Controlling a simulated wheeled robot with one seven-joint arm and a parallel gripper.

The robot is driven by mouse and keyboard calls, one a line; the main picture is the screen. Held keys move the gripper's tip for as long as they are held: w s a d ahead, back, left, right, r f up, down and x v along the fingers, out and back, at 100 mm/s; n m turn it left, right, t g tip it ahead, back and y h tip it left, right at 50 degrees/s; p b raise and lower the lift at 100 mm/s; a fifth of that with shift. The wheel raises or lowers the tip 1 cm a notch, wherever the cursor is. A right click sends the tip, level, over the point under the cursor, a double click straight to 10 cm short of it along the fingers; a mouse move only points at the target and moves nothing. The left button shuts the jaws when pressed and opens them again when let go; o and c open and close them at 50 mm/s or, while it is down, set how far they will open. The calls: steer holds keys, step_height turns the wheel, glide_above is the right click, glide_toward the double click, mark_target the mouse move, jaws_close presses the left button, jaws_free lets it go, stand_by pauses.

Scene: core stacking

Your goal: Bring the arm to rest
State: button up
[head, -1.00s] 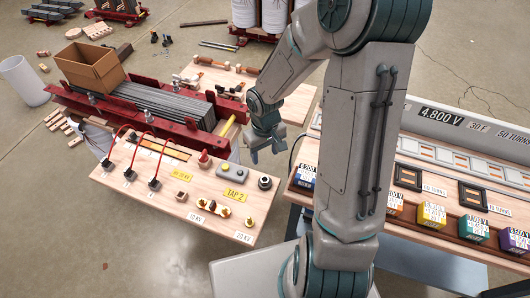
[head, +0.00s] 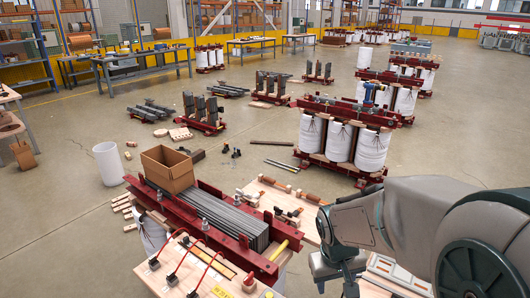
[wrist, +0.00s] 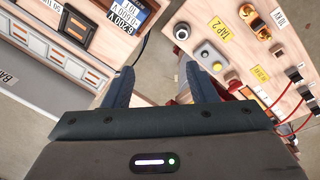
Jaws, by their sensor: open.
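My gripper (wrist: 160,85) is open and empty in the wrist view, with its two dark fingers apart. Between and beyond the fingers is bare floor in the gap between two wooden tables. In the head view my gripper is at the lower edge, partly cut off, and my grey arm (head: 415,225) fills the lower right corner. The gripper hangs to the right of the red-framed core (head: 215,215) with its grey steel sheets. I see no contact between the gripper and anything.
In the wrist view a board with a yellow TAP 2 label (wrist: 212,29) lies right, and a table with labelled blocks (wrist: 128,20) lies left. A cardboard box (head: 167,170) sits on the core. A white cylinder (head: 109,163) stands left.

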steer(key=s+a+r+m+t+y, duration=0.1)
steer(key=s+r, duration=0.7)
steer(key=s, duration=0.1)
steer(key=shift+r+m+t+y, duration=0.15)
steer(key=shift+m+t+y, duration=0.15)
steer(key=shift+t, duration=0.1)
